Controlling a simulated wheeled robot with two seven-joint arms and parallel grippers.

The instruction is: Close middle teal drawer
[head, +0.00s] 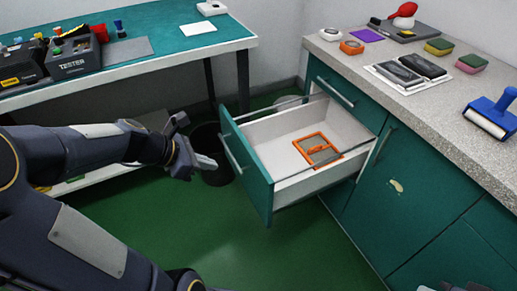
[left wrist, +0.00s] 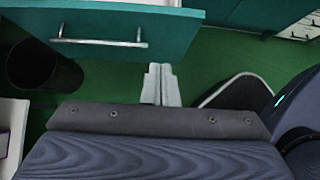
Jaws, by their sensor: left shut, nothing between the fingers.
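The teal drawer (head: 250,178) is pulled well out of the teal cabinet, below a closed top drawer (head: 345,92). Its bar handle (head: 231,155) faces left, and an orange-framed item (head: 318,150) lies inside. My left gripper (head: 212,163) is shut and empty, just left of the drawer front and apart from it. In the left wrist view, the shut fingers (left wrist: 161,76) point toward the drawer front (left wrist: 180,27), near the right end of its handle (left wrist: 100,42). A small grey part at the bottom right of the head view (head: 455,287) may be my right gripper; its jaws cannot be made out.
The speckled counter (head: 430,110) holds a blue roller (head: 493,112), sponges and a red-bulbed tool. A teal-topped bench (head: 150,63) with a tester box (head: 73,60) stands at the back left. A dark bin (head: 214,172) stands behind my left gripper. Green floor (head: 250,250) is clear below the drawer.

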